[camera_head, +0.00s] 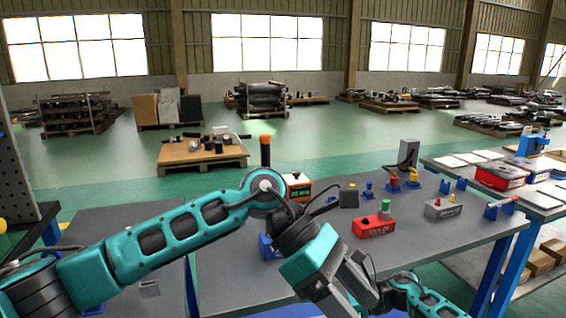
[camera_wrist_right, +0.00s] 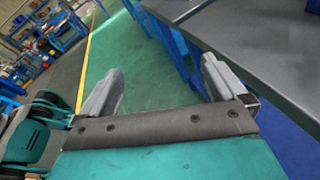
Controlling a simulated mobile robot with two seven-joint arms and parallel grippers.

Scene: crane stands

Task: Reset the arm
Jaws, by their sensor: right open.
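My left arm (camera_head: 170,238) comes in from the left in the head view, bends at a raised elbow near the middle and slopes down to the right over the grey workbench (camera_head: 225,285). Part of my right arm (camera_head: 425,300) shows at the bottom edge. In the right wrist view my right gripper (camera_wrist_right: 160,88) has its two grey fingers wide apart with nothing between them. It is beside a bench edge, above green floor.
A side table with red and blue bins (camera_head: 500,177) is at the right. Green floor lies behind.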

